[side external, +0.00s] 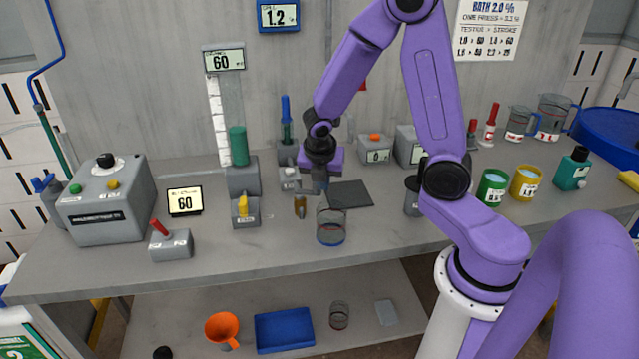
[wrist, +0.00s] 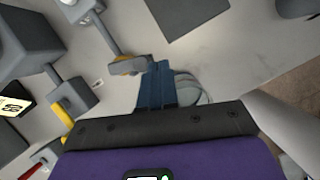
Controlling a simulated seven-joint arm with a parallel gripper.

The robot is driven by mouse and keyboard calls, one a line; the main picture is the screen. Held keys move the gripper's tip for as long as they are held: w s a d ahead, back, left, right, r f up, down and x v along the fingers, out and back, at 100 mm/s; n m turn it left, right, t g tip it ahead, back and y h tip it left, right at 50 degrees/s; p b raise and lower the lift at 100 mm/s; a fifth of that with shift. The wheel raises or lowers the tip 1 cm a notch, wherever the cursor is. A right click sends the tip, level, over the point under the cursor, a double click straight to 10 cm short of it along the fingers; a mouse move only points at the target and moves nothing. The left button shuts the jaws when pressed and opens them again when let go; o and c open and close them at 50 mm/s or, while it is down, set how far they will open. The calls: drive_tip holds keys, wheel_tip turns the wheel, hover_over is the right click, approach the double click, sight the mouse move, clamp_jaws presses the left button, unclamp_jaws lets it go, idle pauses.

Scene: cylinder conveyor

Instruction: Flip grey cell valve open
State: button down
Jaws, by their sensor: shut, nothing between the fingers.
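My gripper (side external: 321,186) is shut and empty, pointing down above the bench. In the wrist view its blue fingers (wrist: 157,86) are together, just right of a grey fitting with a yellow-brown part (wrist: 128,66). That part also shows in the side view (side external: 300,206). A grey valve block (side external: 290,180) stands behind and left of the gripper, under a blue-topped column (side external: 286,122). A second grey block with a yellow lever (side external: 243,207) stands further left, in front of a green cylinder (side external: 239,146). I cannot tell which is the grey cell valve, or whether the fingers touch the fitting.
A clear beaker (side external: 331,226) stands just in front of the gripper, partly behind the fingers in the wrist view. A dark mat (side external: 351,194) lies behind right. A red-lever box (side external: 170,244) and display (side external: 185,200) are left. The front bench edge is mostly clear.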

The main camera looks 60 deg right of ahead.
drive_tip(key=shift+w+d, duration=0.15)
drive_tip(key=shift+d, duration=0.25)
idle(1.3)
drive_tip(key=s+a+r, duration=0.5)
drive_tip(key=r, duration=0.4)
drive_tip(key=shift+s+r, duration=0.2)
drive_tip(key=shift+s, duration=0.2)
drive_tip(key=shift+a, duration=0.15)
